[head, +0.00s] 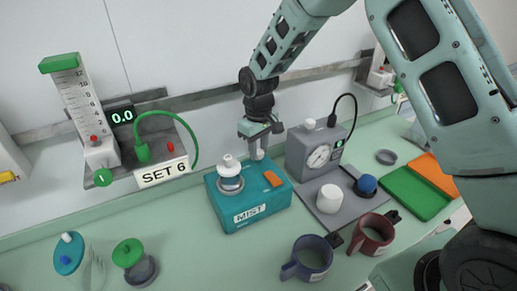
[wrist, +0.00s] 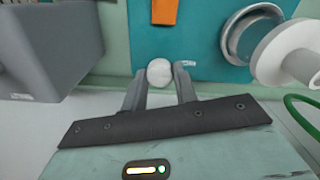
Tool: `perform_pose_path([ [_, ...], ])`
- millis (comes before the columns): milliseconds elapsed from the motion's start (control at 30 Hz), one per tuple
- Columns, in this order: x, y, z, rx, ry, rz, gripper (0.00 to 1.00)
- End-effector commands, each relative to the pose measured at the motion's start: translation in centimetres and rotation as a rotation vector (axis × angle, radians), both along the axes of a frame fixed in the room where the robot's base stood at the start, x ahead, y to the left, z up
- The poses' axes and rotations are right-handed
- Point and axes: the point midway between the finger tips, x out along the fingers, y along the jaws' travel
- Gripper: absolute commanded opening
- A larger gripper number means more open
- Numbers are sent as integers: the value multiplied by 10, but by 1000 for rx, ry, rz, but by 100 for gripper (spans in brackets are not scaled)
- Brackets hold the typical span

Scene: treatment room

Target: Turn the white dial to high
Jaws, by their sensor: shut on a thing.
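The teal box labelled MIST (head: 240,213) stands on the counter against the wall. The white dial (wrist: 159,72) is a small round knob near the box's back edge, and in the head view it is mostly hidden by the fingers. My gripper (head: 258,144) reaches down from above and behind the box. In the wrist view my gripper (wrist: 160,82) is shut on the white dial, one finger on each side. No dial marking or pointer is readable, so its setting cannot be told.
On the MIST box are an orange switch (head: 273,178) and a white nozzle (head: 229,165) in a metal ring. A grey gauge box (head: 318,148) stands close on the right. A SET 6 shelf (head: 155,160) is on the wall at left. Mugs (head: 309,256) stand in front.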

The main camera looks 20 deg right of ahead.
Motion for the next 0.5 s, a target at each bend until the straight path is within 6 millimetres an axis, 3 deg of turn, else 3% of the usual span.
perform_pose_path([
  [500,1,0,1,0,-2,105,6],
])
